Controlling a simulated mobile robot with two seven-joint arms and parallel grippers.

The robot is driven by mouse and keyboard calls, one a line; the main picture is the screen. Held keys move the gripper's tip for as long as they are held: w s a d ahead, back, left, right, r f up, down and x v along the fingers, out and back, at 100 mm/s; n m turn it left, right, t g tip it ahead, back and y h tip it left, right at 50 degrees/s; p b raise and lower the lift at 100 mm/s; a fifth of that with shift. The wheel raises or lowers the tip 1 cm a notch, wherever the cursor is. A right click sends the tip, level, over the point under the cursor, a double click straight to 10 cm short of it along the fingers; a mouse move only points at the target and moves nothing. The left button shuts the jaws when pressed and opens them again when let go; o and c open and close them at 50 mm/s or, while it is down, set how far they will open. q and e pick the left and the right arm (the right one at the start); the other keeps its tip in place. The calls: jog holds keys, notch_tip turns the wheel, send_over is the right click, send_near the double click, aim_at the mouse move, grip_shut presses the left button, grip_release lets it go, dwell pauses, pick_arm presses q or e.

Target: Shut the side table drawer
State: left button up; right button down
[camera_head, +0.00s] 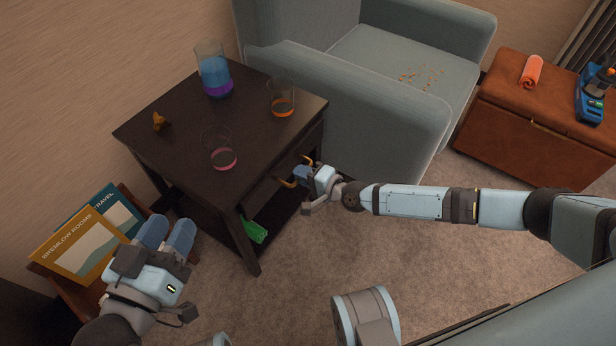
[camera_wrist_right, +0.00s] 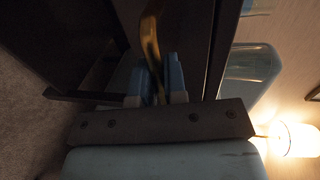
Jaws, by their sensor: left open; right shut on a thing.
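The dark wooden side table (camera_head: 255,95) stands left of centre in the head view. Its drawer front is on the side facing my right arm, with a curved brass handle (camera_head: 287,183). My right gripper (camera_head: 302,174) is at that handle. In the right wrist view, its two blue fingers (camera_wrist_right: 162,82) are closed around the brass handle (camera_wrist_right: 151,42). The drawer's gap is too dark and partly hidden behind the gripper to tell how far out it is. My left gripper (camera_head: 166,236) is open and empty, left of the table near the books.
On the tabletop are a jug with blue and purple liquid (camera_head: 215,78), two glasses (camera_head: 283,105) (camera_head: 221,155) and a small brown figure (camera_head: 160,122). A green item (camera_head: 253,230) lies on the lower shelf. A grey armchair (camera_head: 360,95) stands behind; carpet (camera_head: 300,270) is clear in front.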

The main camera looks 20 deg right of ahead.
jog(key=shift+w+a+r, duration=0.1)
jog(key=shift+w+a, duration=0.6)
jog(key=shift+w, duration=0.3)
jog(key=c, duration=1.2)
grip_release()
jog(key=shift+w+a, duration=0.1)
